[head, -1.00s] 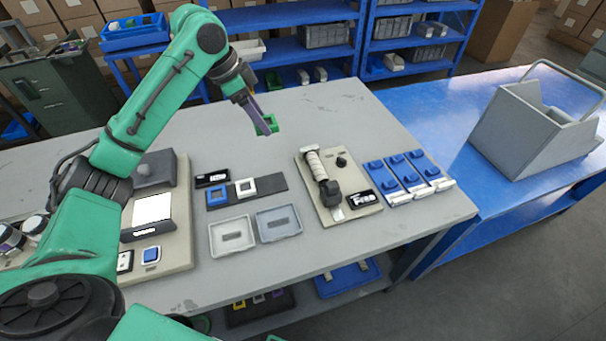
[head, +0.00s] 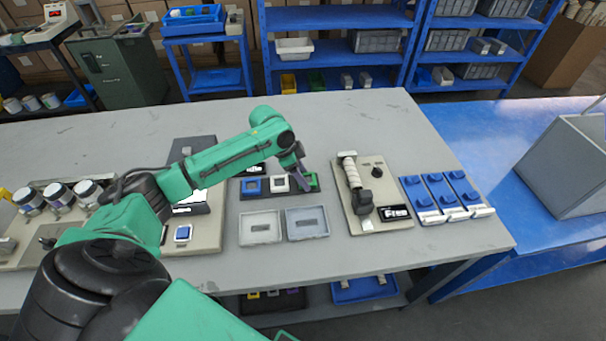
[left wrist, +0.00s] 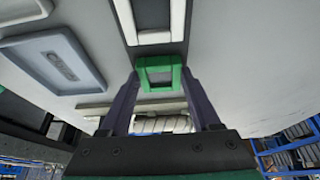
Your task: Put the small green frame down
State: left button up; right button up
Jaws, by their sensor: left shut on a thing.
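The small green frame (head: 315,182) is at the right end of the dark strip (head: 262,195) in the head view. My left gripper (head: 306,184) is shut on it, pointing down. In the left wrist view the green frame (left wrist: 177,76) sits between the two fingers, in line with the white frame (left wrist: 155,38). I cannot tell whether it touches the strip. On the strip, the white frame (head: 279,191) and blue frame (head: 252,177) lie to its left. The fingers partly hide the green frame in the head view. My right gripper is not in view.
Two shallow trays (head: 260,241) (head: 307,237) lie in front of the strip. A beige board (head: 391,229) with a white roll is to the right, with blue blocks (head: 433,190) beyond it. The grey table behind the strip is clear.

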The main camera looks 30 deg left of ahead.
pick_arm(q)
jog(key=shift+f, duration=0.1)
jog(key=o, duration=1.3)
jog(key=v, duration=1.2)
jog(key=shift+w+r+b, duration=0.1)
jog(key=shift+r+b, duration=0.1)
jog(key=shift+b, duration=0.1)
